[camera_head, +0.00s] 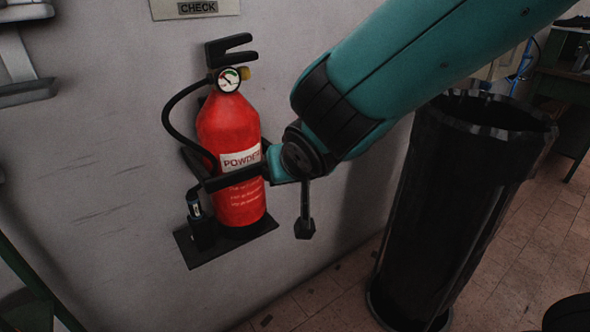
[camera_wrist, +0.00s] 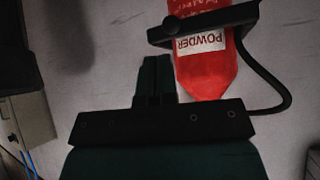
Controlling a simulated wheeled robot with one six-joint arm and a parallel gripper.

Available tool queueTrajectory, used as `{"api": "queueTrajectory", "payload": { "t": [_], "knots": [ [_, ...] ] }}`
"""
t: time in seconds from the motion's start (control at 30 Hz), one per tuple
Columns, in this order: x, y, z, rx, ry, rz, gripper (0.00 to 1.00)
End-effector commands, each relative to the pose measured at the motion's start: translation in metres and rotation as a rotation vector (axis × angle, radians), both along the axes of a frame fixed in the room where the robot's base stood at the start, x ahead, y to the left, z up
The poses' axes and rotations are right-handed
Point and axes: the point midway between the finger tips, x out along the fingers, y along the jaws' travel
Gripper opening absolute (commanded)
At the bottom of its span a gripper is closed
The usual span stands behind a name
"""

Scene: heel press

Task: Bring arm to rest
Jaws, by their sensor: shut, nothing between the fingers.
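My gripper (camera_wrist: 155,62) shows in the wrist view with its two dark fingers together and nothing between them. In the head view my teal arm comes in from the upper right, and its wrist is close to the right side of the red fire extinguisher (camera_head: 228,130). The fingertips are hard to make out there. In the wrist view the extinguisher (camera_wrist: 205,75) appears upside down, just right of the fingers. I cannot tell whether they touch it. The extinguisher stands upright on a black wall bracket (camera_head: 190,250), with a dark band around it.
A tall dark open bin (camera_head: 440,210) stands right of the extinguisher, below my arm. A pale wall (camera_head: 100,150) is behind the extinguisher, with a "CHECK" sign (camera_head: 197,8) above. A dark table (camera_head: 565,85) is at the far right. Tiled floor shows around the bin.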

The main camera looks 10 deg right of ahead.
Motion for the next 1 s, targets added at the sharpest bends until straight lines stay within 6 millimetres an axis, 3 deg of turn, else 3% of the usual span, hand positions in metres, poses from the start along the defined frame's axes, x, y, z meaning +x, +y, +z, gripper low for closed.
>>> {"api": "queueTrajectory", "payload": {
  "t": [0.27, 0.37, 0.5, 0.6, 0.7, 0.83, 1.0],
  "knots": [
    [-0.026, -0.012, 0.020, 0.008, 0.067, 0.011, 0.00],
    [-0.058, -0.026, 0.028, 0.027, 0.219, 0.075, 0.00],
    [-0.127, -0.038, 0.049, 0.059, 0.450, 0.274, 0.00],
    [-0.174, -0.041, 0.065, 0.071, 0.557, 0.441, 0.00],
    [-0.206, -0.043, 0.076, 0.072, 0.615, 0.569, 0.00],
    [-0.224, -0.043, 0.080, 0.069, 0.645, 0.647, 0.00],
    [-0.225, -0.043, 0.079, 0.069, 0.648, 0.653, 0.00]
  ]
}}
